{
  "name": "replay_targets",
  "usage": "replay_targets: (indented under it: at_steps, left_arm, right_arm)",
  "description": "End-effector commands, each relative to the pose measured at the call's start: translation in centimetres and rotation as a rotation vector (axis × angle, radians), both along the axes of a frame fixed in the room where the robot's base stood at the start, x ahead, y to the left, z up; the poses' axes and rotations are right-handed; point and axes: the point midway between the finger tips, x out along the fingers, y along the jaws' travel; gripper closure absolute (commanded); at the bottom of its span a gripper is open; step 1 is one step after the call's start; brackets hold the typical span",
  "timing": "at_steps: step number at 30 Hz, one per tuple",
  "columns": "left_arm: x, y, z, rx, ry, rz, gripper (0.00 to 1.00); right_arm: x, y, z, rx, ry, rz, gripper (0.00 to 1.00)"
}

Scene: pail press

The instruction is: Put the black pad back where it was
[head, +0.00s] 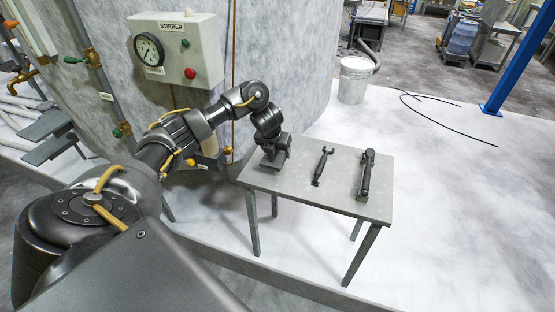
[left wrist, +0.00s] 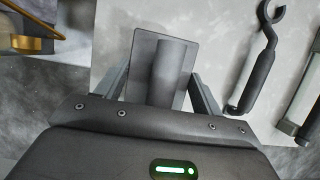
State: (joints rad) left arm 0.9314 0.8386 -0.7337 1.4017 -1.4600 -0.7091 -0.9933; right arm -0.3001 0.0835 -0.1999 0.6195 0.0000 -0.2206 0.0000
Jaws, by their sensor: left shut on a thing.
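The black pad (left wrist: 145,52) is a dark rectangular plate with a thick round grip on its face in the left wrist view. My left gripper (left wrist: 165,95) is shut on it, with one finger on each side. In the head view the pad (head: 272,163) is at the left end of the small grey table (head: 335,189), under my left gripper (head: 275,148), which partly hides it. I cannot tell whether the pad touches the tabletop. My right gripper is in neither view.
An open-ended wrench (head: 322,167) and a dark long-handled tool (head: 366,175) lie on the table to the right of the pad. A stirrer control box (head: 175,50) with a gauge hangs on the big tank behind. A white pail (head: 354,80) stands on the floor behind the table.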

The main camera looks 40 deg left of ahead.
Motion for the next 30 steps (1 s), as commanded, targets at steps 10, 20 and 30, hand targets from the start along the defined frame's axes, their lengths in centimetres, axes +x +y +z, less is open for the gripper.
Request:
replay_targets:
  at_steps: [10,20,30]
  left_arm:
    - [0.3,-0.4,-3.7,-0.002,0.002,0.001,0.54]
    - [0.3,-0.3,-3.8,0.0,0.001,0.0,0.54]
    - [0.3,-0.3,-3.9,0.0,0.001,0.0,0.11]
  right_arm:
    - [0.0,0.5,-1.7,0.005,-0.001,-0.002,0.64]
    - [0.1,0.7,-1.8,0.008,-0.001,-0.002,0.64]
    - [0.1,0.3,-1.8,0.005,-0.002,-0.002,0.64]
